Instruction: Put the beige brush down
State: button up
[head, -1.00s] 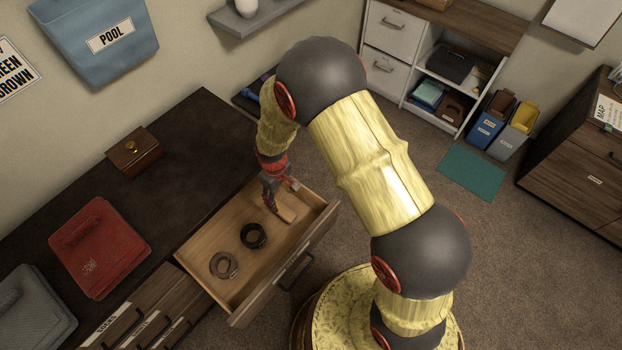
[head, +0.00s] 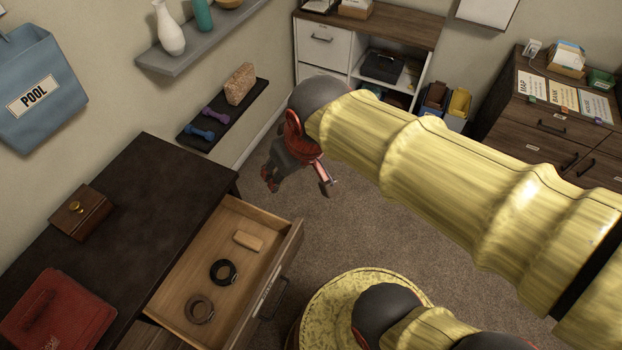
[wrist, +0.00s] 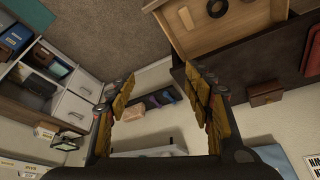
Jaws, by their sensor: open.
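The beige brush (head: 248,241) lies flat on the floor of the open wooden drawer (head: 168,301), near its far end. It also shows in the wrist view (wrist: 185,18), at the top. My gripper (head: 270,182) is up and beyond the drawer's far end, clear of the brush, and looks small and partly dark in the head view. In the wrist view my gripper (wrist: 160,90) has its two fingers spread wide with nothing between them.
A black coil (head: 223,272) and a brown coil (head: 199,308) lie in the drawer near the brush. The dark desk top (head: 150,190) bears a wooden box (head: 82,212) and a red folder (head: 58,318). A wall shelf (head: 190,135) holds dumbbells. Carpet is open beyond the drawer.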

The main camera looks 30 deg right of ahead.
jog(key=s+d+r+m+t, duration=0.1)
jog(key=s+r, duration=0.1)
jog(key=s, duration=0.4)
jog(key=shift+d+r, duration=0.25)
jog(key=shift+d, duration=0.1)
jog(key=shift+o, duration=0.5)
dwell(0.5)
